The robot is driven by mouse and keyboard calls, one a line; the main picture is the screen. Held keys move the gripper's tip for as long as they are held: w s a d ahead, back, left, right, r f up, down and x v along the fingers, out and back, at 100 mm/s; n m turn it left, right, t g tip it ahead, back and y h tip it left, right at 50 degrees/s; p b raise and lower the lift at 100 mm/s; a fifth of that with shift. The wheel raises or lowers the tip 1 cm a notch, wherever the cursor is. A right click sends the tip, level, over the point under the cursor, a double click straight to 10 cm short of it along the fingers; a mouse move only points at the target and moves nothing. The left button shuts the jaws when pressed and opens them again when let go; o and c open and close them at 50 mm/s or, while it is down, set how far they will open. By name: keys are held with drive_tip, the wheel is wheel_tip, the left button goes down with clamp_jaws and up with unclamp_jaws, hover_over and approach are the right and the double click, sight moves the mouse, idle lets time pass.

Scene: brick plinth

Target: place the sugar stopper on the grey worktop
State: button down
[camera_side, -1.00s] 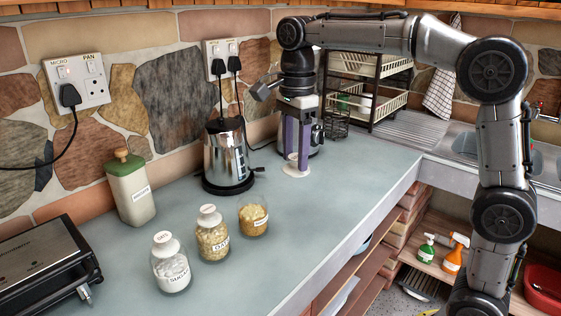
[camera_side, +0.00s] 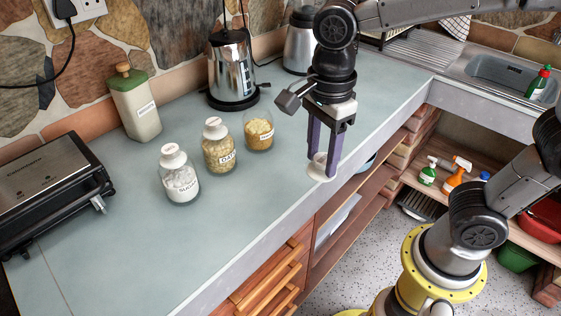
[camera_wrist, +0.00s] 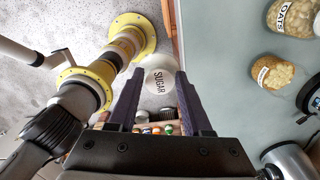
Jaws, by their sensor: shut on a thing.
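The sugar stopper (camera_wrist: 158,80) is a round white lid marked SUGAR in the wrist view. My gripper (camera_wrist: 160,74) is shut on it, with one dark purple finger on each side. In the side view my gripper (camera_side: 322,162) points down and the stopper (camera_side: 318,170) shows as a white disc at its fingertips. The grey worktop (camera_side: 120,240) runs along the wall. The stopper appears by the worktop's front edge; in the wrist view it lies against the floor and shelves beyond that edge. Its exact height above the worktop cannot be told.
Three glass jars, a white-filled one (camera_side: 181,186), a middle one (camera_side: 219,154) and an open yellow-filled one (camera_side: 260,140), stand left of my gripper. The front-left worktop is clear.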

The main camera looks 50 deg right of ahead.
drive_tip(key=w+a+f, duration=0.1)
drive_tip(key=w+f, duration=0.2)
drive_tip(key=w, duration=0.1)
drive_tip(key=w+a+f, duration=0.2)
drive_tip(key=w+f, duration=0.1)
drive_tip(key=w+a+f, duration=0.1)
drive_tip(key=w+f, duration=0.2)
drive_tip(key=w, duration=0.1)
drive_tip(key=shift+w+a, duration=0.3)
drive_tip(key=shift+w+a+f, duration=0.1)
drive_tip(key=shift+w+f, duration=0.1)
drive_tip(key=shift+f, duration=1.6)
drive_tip(key=shift+f, duration=0.1)
drive_tip(key=shift+c, duration=1.6)
unclamp_jaws()
wheel_tip(320, 180, up, 12)
drive_tip(key=shift+r, duration=0.2)
